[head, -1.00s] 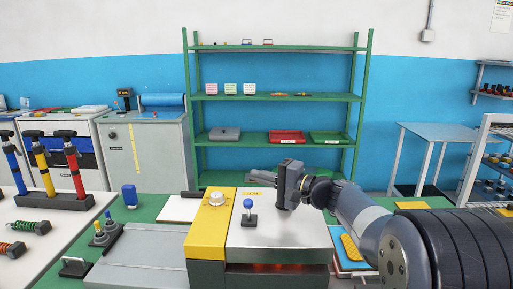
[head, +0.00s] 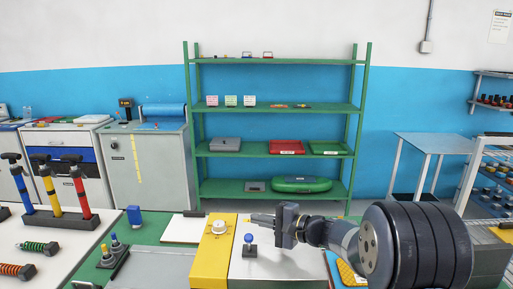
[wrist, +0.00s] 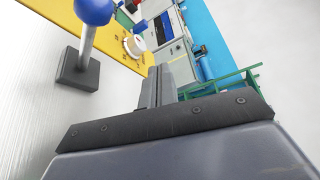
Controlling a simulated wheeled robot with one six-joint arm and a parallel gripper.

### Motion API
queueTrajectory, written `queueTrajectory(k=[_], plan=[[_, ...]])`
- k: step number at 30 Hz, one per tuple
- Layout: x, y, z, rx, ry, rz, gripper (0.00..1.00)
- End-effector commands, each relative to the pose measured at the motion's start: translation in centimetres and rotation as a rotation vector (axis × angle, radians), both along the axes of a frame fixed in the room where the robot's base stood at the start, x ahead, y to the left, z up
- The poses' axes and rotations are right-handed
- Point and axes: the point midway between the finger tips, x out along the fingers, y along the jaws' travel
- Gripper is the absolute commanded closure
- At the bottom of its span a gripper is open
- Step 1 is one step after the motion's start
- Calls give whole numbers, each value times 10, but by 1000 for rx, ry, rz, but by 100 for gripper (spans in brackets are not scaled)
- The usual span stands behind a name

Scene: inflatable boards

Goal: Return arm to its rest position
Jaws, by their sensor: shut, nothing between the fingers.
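My gripper (head: 262,219) is shut and empty. In the head view it points left, above the silver top of the machine (head: 290,266), close to a blue-knobbed lever (head: 249,243). My arm reaches in from the right. In the wrist view the two fingers of my gripper (wrist: 158,80) lie together, and the lever's blue ball (wrist: 93,10) stands to their left, apart from them. The yellow panel (head: 212,255) with a white dial (head: 219,227) is left of the lever.
A green shelf rack (head: 275,155) stands behind the bench. Blue, yellow and red pumps (head: 47,187) stand in a holder at the left. A yellow pad (head: 347,273) lies under my arm. A light-blue table (head: 433,144) stands at the back right.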

Motion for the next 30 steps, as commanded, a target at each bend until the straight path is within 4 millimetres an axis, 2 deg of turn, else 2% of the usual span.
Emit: queueTrajectory(k=[3,5,9,15,21,30], plan=[[1,0,2,1,34,0,100],[-5,-13,-2,1,31,-4,100],[-19,-37,2,0,29,-5,100],[-33,-63,7,1,29,-3,100],[-40,-74,10,1,30,-1,100],[-41,-75,11,1,31,1,100]])
